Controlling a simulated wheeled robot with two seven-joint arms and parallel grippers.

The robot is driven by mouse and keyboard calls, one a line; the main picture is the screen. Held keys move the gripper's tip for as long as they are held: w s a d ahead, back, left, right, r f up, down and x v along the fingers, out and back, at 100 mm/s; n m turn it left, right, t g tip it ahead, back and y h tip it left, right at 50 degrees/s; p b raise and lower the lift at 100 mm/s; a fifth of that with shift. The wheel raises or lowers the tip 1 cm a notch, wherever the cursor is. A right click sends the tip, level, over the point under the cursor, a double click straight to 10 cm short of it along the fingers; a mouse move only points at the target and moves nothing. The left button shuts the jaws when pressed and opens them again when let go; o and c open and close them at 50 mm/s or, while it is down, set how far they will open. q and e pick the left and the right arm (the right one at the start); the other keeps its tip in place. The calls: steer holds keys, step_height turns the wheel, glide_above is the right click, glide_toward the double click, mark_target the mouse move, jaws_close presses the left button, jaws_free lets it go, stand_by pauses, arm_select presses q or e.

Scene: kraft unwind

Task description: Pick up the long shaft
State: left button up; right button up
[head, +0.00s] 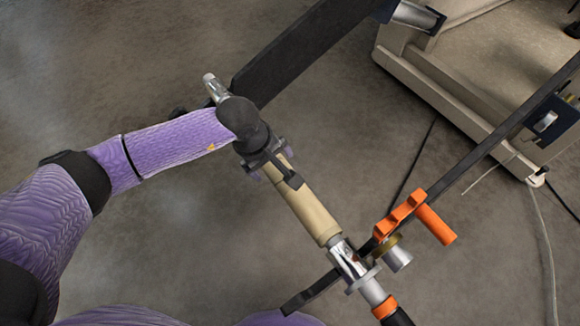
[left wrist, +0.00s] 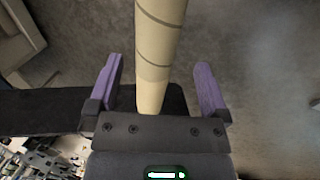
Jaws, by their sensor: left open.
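The long shaft shows in the head view as a bright metal end (head: 214,86) at upper left and a silver section (head: 346,260) at lower right. A tan kraft core (head: 307,206) is around its middle. My left gripper (head: 274,172) is over the upper part of the tan core, its fingers open. In the left wrist view the tan core (left wrist: 158,50) runs between the two purple fingers of my left gripper (left wrist: 160,88), with a gap on each side. The gripper and wrist hide part of the shaft. My right gripper is in neither view.
A dark frame arm (head: 300,50) stands at the shaft's upper end. An orange handle (head: 400,214) and a silver knob (head: 398,259) are close beside its lower end. A beige machine base (head: 450,95) stands at upper right. Cables lie on the grey floor (head: 330,120).

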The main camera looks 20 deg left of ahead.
mark_target(282, 175)
arm_select(q)
steer(key=b+x, duration=0.5)
steer(key=x, duration=0.2)
steer(key=shift+s+a+f, duration=0.1)
steer(key=shift+f, duration=0.05)
steer(key=shift+w+f+b, duration=0.3)
steer(key=shift+f+b, duration=0.1)
steer(key=shift+f, duration=0.15)
steer(key=shift+r, duration=0.2)
jaws_close()
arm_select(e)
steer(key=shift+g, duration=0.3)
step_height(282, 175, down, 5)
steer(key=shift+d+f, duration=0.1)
